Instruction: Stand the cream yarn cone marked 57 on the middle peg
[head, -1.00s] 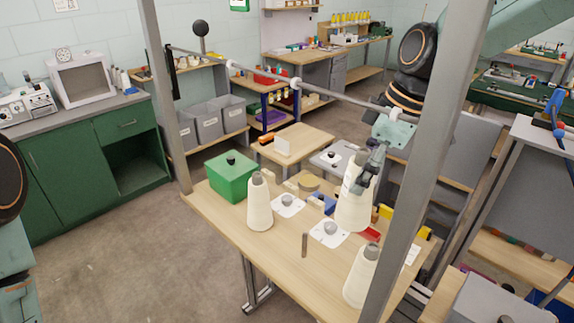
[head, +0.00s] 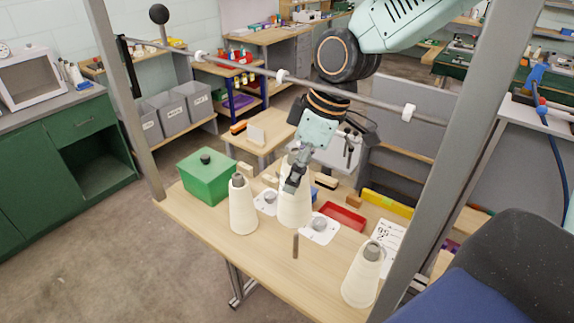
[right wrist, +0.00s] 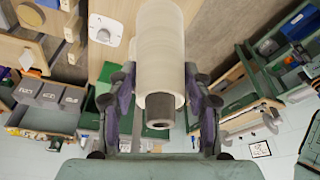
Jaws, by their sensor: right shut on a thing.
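My right gripper (head: 294,181) is shut on a cream yarn cone (head: 294,208), near its top, and holds it about upright over the table. In the right wrist view the cone (right wrist: 160,45) sits between the two fingers, its grey tip towards the camera. No number is readable on it. One white plate with a grey peg (head: 319,225) lies just right of the cone, another peg plate (head: 266,198) just left and behind. I cannot tell how far the cone's base is above the table. My left gripper is not in view.
Other cream cones stand at the left (head: 242,209) and the right front (head: 362,276). A thin brown post (head: 295,246) is in front. A green box (head: 206,176), a red tray (head: 343,216) and a number card (head: 387,238) surround the work area. A grey frame bar (head: 345,103) crosses above.

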